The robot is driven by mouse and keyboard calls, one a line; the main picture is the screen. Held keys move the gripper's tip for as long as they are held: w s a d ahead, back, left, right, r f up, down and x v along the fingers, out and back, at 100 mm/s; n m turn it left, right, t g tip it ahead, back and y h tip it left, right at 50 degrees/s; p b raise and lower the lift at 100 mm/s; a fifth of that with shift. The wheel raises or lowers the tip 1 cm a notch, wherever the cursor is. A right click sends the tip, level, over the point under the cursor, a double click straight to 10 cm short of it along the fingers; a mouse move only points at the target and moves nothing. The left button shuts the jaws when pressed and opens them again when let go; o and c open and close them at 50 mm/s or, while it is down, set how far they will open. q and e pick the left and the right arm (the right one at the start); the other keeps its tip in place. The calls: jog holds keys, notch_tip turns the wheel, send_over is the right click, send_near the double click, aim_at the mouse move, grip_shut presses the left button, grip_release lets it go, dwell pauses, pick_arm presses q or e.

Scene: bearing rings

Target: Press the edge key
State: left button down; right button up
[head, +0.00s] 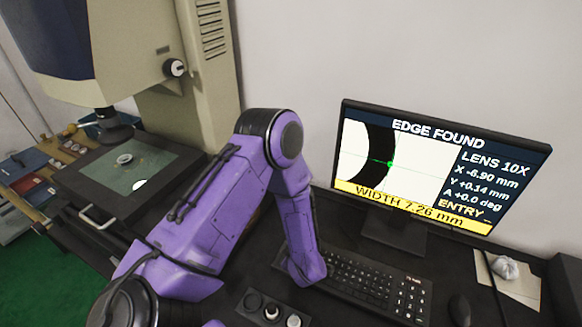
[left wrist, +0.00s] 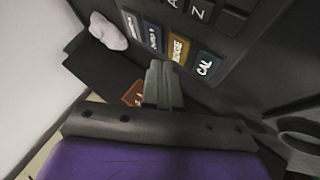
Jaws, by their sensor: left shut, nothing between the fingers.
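The black keyboard (head: 404,293) lies on the desk below the monitor, its left end hidden behind my purple left arm. In the left wrist view, a row of coloured label keys shows, including a gold key (left wrist: 179,48) whose small text looks like EDGE and a teal CAL key (left wrist: 205,66). My left gripper (left wrist: 160,67) is shut and empty, its fingertips close to the gold key; I cannot tell whether they touch it. In the head view that gripper is hidden by my wrist. My right gripper is not in view.
The monitor (head: 440,165) reads EDGE FOUND and WIDTH 7.26 mm. A knob panel (head: 270,308) sits left of the keyboard, and a mouse (head: 459,309) right of it. A crumpled white cloth (head: 504,267) lies at right. The measuring machine's stage (head: 95,178) stands at left.

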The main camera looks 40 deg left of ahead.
pick_arm(q)
notch_tip(320, 180, up, 5)
jog(key=p, duration=0.4)
jog(key=shift+r+p, duration=0.1)
jog(key=shift+p, duration=0.25)
jog(key=shift+s+f, duration=0.1)
jog(key=shift+f, duration=0.1)
dwell(0.9)
